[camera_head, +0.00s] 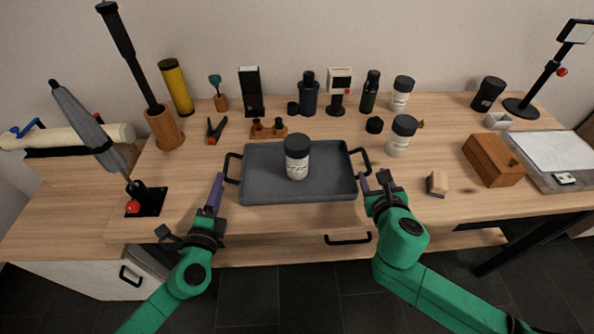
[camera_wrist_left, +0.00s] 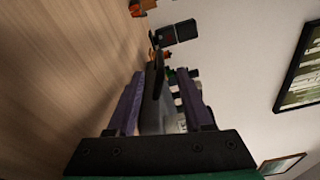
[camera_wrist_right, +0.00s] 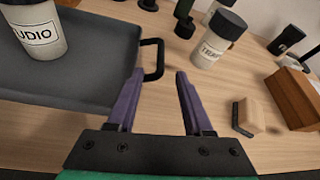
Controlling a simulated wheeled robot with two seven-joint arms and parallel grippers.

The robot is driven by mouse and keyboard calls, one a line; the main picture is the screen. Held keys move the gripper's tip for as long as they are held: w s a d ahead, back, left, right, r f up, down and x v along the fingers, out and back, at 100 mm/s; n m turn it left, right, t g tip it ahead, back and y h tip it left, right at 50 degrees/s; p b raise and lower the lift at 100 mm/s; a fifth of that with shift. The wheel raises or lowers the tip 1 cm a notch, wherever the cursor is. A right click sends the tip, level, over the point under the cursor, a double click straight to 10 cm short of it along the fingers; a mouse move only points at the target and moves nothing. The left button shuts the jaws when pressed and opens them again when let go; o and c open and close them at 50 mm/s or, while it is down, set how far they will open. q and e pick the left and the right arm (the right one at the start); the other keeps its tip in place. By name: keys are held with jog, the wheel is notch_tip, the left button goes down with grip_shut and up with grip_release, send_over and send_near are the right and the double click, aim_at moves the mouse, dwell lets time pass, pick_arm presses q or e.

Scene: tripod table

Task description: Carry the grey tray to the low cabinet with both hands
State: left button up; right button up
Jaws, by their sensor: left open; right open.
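The grey tray (camera_head: 262,188) lies on the wooden table with black handles at its left and right ends; one white jar with a black lid (camera_head: 297,165) stands upright on it. My left gripper (camera_head: 219,180) is open just in front of the tray's left handle (camera_head: 232,168). In the left wrist view, a dark handle and the tray edge show between its fingers (camera_wrist_left: 160,80). My right gripper (camera_head: 375,180) is open near the right handle (camera_head: 361,161); in its wrist view the handle (camera_wrist_right: 154,60) lies just beyond the fingertips. The low cabinet (camera_head: 60,218) is at left, wood-topped with a white front.
Bottles, tools and small stands line the back of the table. A labelled jar (camera_head: 402,135), a small wooden block (camera_head: 437,183) and a wooden box (camera_head: 493,160) stand to the right.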

aim_at(225, 166)
pick_arm(q)
jog(key=w, duration=0.7)
jog(key=shift+w+d+f, duration=0.1)
jog(key=shift+w+d, duration=0.1)
jog(key=shift+d, duration=0.2)
pick_arm(e)
jog(key=x, duration=0.7)
jog(key=shift+w+f, duration=0.1)
jog(key=shift+w, duration=0.05)
pick_arm(q)
jog(key=shift+s, duration=0.1)
grip_shut()
pick_arm(e)
grip_shut()
jog(key=shift+f, duration=0.1)
